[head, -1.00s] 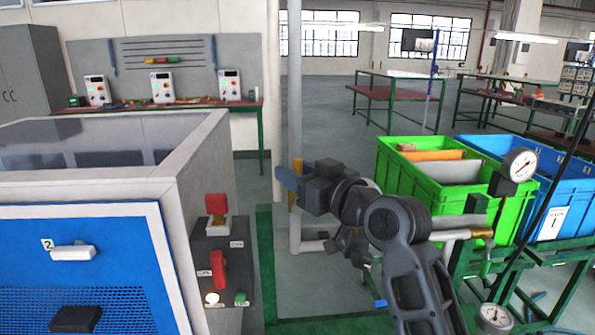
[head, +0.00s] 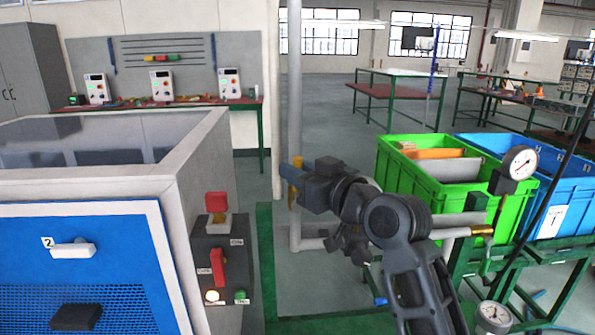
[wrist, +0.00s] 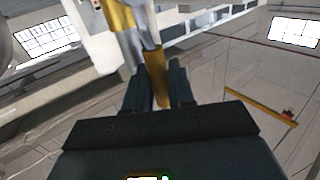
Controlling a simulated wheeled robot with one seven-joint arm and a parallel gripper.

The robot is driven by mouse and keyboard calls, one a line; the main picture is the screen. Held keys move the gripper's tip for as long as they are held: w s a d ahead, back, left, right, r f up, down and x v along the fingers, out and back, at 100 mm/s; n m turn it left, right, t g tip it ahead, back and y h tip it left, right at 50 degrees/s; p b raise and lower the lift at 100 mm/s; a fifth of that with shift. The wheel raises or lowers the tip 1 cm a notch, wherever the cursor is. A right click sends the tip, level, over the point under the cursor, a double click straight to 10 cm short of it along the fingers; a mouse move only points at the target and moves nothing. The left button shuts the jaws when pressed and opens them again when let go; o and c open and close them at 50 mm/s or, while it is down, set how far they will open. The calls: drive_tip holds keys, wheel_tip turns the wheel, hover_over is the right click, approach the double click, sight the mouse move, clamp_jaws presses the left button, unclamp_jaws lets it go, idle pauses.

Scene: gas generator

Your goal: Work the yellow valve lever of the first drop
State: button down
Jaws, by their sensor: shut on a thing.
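The yellow valve lever (head: 293,196) shows in the head view as a narrow upright yellow piece at the grey vertical pipe (head: 295,100). My gripper (head: 290,173) is at it, with its bluish fingers across the lever, hiding its middle. In the wrist view the yellow lever (wrist: 158,75) runs between the two dark fingers of my gripper (wrist: 160,80), and the gripper is shut on it. More yellow (wrist: 117,14) shows beyond the fingertips, beside the pale pipe. The valve body is not clear in either view.
A blue-fronted machine (head: 90,255) with a red switch panel (head: 220,265) stands at the left. A green bin (head: 400,185), a blue bin (head: 556,205) and a pressure gauge (head: 520,162) are at the right. Open floor (head: 325,90) lies behind the pipe.

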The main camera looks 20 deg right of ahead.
drive_tip(key=shift+f, duration=0.1)
drive_tip(key=s+d+f+m+t+h+b, duration=0.1)
drive_tip(key=d+f+m+t+h+b, duration=0.2)
drive_tip(key=m, duration=0.8)
drive_tip(key=s+d+f+m+t+h+b, duration=0.1)
drive_tip(key=d+f+m+t+h+b, duration=0.2)
drive_tip(key=m+h, duration=0.4)
drive_tip(key=shift+s+d+f+m+t+h+b, duration=0.35)
drive_tip(key=shift+d+m+b, duration=0.55)
drive_tip(key=shift+m, duration=1.2)
drive_tip(key=shift+w+a+f, duration=0.1)
drive_tip(key=shift+a, duration=0.05)
drive_tip(key=c, duration=1.1)
unclamp_jaws()
